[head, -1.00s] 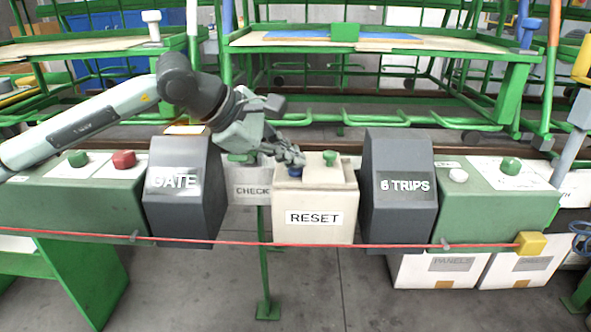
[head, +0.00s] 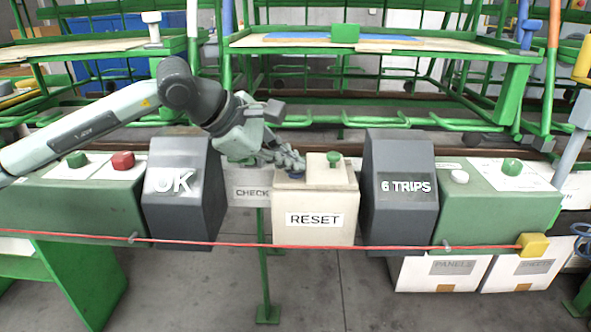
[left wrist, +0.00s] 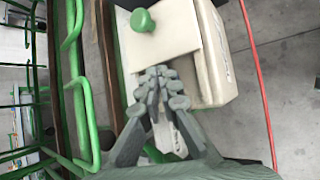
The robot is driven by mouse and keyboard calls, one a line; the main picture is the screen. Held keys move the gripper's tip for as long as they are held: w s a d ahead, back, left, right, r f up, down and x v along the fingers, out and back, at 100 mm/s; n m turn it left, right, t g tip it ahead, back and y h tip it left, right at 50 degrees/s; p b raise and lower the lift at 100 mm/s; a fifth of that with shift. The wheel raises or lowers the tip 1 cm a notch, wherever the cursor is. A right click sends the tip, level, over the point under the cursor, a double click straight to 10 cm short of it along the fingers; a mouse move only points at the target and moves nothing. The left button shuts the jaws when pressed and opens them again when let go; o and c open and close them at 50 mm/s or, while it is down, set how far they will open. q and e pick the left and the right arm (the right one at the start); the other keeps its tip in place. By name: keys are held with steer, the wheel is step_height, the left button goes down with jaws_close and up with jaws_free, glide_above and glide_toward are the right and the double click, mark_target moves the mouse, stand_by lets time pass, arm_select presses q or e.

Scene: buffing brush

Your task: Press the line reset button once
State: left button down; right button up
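The cream RESET box (head: 300,201) stands at the middle of the console. My right gripper is out of view.
A grey display (head: 178,215) reads OK at left; another (head: 398,215) reads 6 TRIPS at right. A CHECK panel (head: 250,192) is behind the gripper. Green boxes with buttons stand at both ends. A red cord (head: 330,247) runs along the front.

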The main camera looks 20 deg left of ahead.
mark_target(292, 175)
arm_select(q)
steer(key=shift+f, duration=0.3)
steer(key=shift+w+r+p, duration=0.1)
steer(key=shift+r+p, duration=0.45)
steer(key=shift+r, duration=0.65)
steer(key=shift+r+p, duration=1.4)
steer(key=shift+r, duration=1.2)
steer(key=shift+f, duration=0.1)
